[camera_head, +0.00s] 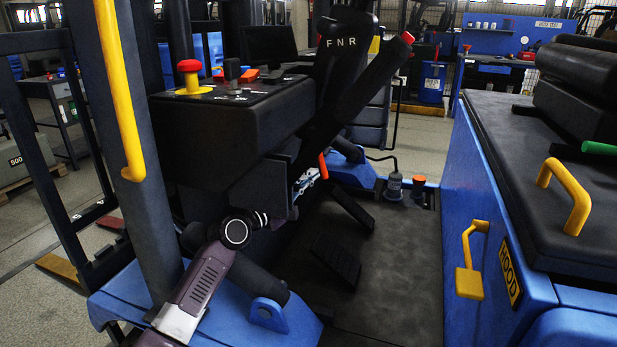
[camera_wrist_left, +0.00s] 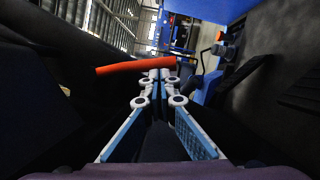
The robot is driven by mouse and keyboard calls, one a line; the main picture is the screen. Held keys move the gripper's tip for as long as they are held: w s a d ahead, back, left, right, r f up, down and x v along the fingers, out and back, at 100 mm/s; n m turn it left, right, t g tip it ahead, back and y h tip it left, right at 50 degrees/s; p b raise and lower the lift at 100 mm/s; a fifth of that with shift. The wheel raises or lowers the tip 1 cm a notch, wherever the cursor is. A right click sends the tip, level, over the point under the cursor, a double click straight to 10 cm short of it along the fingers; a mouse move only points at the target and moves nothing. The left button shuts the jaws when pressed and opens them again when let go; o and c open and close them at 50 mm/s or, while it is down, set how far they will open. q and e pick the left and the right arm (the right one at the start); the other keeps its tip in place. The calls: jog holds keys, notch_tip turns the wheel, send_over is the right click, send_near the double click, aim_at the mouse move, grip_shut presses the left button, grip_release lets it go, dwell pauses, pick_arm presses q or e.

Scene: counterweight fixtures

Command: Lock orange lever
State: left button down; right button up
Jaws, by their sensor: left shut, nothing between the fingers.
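The orange lever (camera_head: 323,166) shows in the head view as a short orange piece below the steering column. In the left wrist view the orange lever (camera_wrist_left: 135,67) is a bar slanting across the upper left, just beyond the fingertips. My left gripper (camera_head: 308,181) is at the lever's lower side in the head view, partly hidden by dark parts. In the wrist view my left gripper (camera_wrist_left: 160,76) is shut and empty, its tips together close to the bar. I cannot tell whether they touch it. The lever's base is hidden. My right gripper is not in view.
The dark console (camera_head: 230,130) with a red button (camera_head: 189,66) stands above my left arm. The steering column (camera_head: 350,90) leans over the lever. Pedals (camera_head: 335,258) are on the floor to the right. The blue hood side (camera_head: 470,190) bounds the right.

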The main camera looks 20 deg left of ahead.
pick_arm(q)
jog(key=shift+d+n, duration=0.35)
jog(key=shift+n, duration=0.05)
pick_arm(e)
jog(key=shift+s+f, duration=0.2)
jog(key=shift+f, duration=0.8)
